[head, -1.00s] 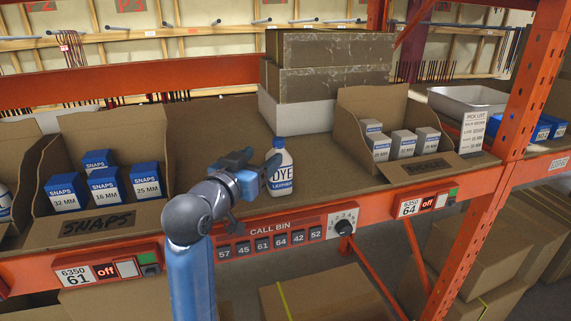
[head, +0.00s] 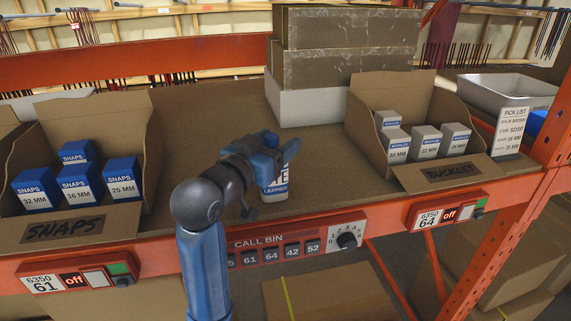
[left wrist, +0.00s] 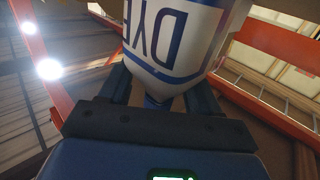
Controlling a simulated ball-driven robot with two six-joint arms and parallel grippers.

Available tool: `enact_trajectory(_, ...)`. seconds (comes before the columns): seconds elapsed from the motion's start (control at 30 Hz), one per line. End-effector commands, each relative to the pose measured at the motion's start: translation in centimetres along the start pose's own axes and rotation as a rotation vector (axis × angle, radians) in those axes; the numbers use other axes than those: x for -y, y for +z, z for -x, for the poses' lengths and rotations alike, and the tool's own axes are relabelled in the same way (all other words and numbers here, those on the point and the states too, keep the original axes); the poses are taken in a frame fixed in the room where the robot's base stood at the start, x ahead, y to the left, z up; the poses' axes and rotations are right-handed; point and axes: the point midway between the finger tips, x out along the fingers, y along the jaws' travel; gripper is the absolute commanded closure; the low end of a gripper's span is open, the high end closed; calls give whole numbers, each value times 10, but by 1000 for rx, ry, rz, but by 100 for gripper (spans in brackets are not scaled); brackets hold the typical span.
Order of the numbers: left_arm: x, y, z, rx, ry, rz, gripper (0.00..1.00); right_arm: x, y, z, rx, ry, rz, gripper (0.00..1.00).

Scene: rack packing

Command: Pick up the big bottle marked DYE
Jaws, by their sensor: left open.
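The DYE bottle (head: 275,188) is white with a blue and white label and stands upright on the brown shelf (head: 200,130). In the head view my left gripper (head: 272,150) is at its upper part and hides the cap and much of the label. In the left wrist view the bottle (left wrist: 178,35) appears upside down, its narrow end between the two dark blue fingers of my left gripper (left wrist: 160,92). The jaws are open, one on each side of the bottle. I cannot tell if a finger touches it. My right gripper is not in view.
A SNAPS bin (head: 110,215) with blue-topped boxes stands left, a BUCKLES bin (head: 360,125) right. Stacked boxes (head: 345,70) stand behind the bottle. The orange shelf beam with the CALL BIN panel (head: 262,243) runs in front. An orange post (head: 548,165) stands at the right.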

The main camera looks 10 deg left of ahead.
Motion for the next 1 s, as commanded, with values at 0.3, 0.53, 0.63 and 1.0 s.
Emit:
enact_trajectory(0.3,0,0,2,-1,-1,0,41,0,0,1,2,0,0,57)
enact_trajectory(0.53,0,0,1,0,-1,0,76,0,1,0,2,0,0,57)
enact_trajectory(0.63,0,1,1,3,-1,1,91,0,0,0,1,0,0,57)
enact_trajectory(1.0,0,5,0,14,0,3,100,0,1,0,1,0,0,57)
